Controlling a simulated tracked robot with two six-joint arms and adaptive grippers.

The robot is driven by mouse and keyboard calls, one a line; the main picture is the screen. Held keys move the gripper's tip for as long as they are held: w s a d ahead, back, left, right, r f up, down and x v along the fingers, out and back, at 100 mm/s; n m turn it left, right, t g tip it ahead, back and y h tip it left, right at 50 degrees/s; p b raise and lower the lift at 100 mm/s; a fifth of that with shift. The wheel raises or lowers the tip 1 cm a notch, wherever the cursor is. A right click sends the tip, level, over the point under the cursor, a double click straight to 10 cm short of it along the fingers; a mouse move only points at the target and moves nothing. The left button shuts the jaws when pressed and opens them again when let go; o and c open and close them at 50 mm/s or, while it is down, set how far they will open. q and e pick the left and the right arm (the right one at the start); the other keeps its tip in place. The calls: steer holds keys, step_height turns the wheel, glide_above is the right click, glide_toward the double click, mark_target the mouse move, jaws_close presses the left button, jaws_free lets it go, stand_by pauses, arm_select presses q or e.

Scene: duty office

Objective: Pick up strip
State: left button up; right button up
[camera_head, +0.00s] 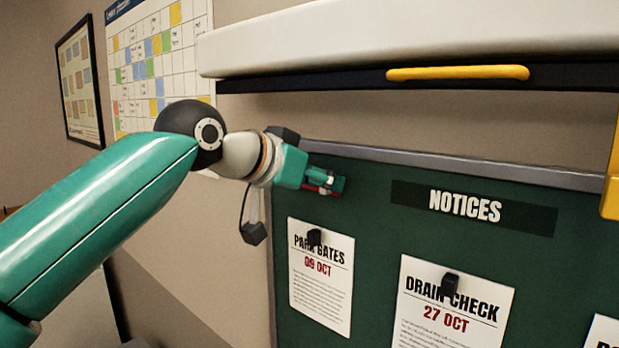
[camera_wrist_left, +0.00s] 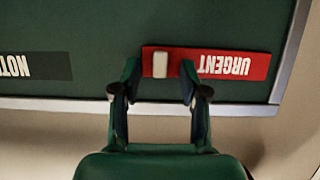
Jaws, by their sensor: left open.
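The strip (camera_wrist_left: 215,65) is red with the white word URGENT, upside down in the left wrist view, and has a pale tab (camera_wrist_left: 160,62) near one end. It lies flat on the green notice board (camera_head: 375,220), near the board's corner. In the head view only a bit of red shows by my left gripper (camera_head: 338,185), which hides most of the strip. In the left wrist view my left gripper (camera_wrist_left: 159,68) is open, its fingertips on either side of the tab. I cannot tell whether they touch it. My right gripper is not in view.
A dark NOTICES label (camera_head: 472,207) is on the board beside the strip. Below hang a PARK GATES sheet (camera_head: 320,290) and a DRAIN CHECK sheet (camera_head: 445,300), each under a black clip. The board has a grey frame (camera_head: 450,165). A wall calendar (camera_head: 160,60) hangs at the left.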

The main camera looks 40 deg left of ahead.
arm_select(q)
jaws_close()
steer(key=shift+s+r, duration=0.1)
steer(key=shift+r, duration=0.05)
stand_by(0.4)
steer(key=r+v, duration=0.1)
steer(key=v, duration=1.4)
steer(key=shift+r, duration=0.5)
